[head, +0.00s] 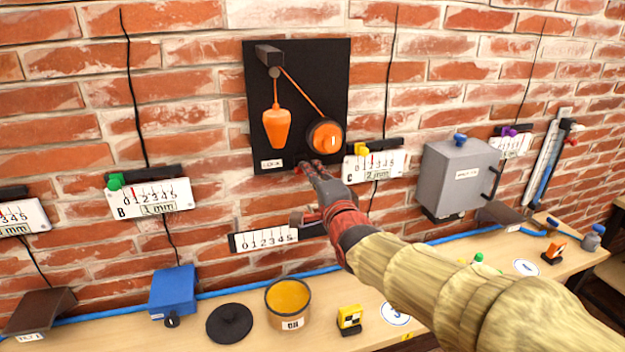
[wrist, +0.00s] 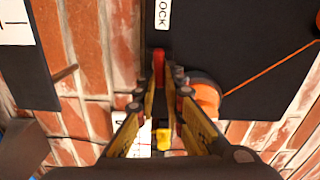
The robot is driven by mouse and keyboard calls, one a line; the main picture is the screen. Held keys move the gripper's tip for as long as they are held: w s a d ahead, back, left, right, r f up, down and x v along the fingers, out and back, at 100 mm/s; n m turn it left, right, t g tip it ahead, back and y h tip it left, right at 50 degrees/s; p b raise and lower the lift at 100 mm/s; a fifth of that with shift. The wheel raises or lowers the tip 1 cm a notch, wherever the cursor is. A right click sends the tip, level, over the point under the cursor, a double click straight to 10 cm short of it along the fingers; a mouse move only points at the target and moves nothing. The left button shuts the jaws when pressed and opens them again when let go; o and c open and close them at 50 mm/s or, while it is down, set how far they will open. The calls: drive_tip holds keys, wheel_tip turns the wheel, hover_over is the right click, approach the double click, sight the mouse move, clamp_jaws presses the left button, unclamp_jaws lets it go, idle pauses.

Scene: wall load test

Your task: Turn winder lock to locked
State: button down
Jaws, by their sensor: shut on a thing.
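A black panel (head: 310,75) on the brick wall carries an orange winder drum (head: 325,137). An orange cord runs from the drum up over a small pulley at the top, and an orange weight (head: 276,125) hangs from it. A white LOCK label (head: 271,164) is at the panel's lower left; it also shows in the wrist view (wrist: 163,14). My gripper (head: 308,166) is at the panel's lower edge, right of the label and below the drum. In the wrist view its fingers are closed around a narrow red lock handle (wrist: 158,66). The fingers hide part of the handle.
Gauge plate B (head: 150,198) is left of the panel and gauge plate C (head: 375,167) close on its right. A grey box (head: 460,175) stands out from the wall farther right. Below, the bench holds a blue box (head: 172,292), an orange-filled pot (head: 288,305) and a black lid (head: 229,323).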

drive_tip(key=shift+f+m+b, duration=0.15)
drive_tip(key=shift+m+b, duration=0.15)
drive_tip(key=shift+m, duration=0.2)
drive_tip(key=c, duration=1.9)
unclamp_jaws()
drive_tip(key=shift+s, duration=0.1)
drive_tip(key=v, duration=1.1)
drive_tip(key=shift+s+d, duration=0.15)
drive_tip(key=shift+s, duration=0.2)
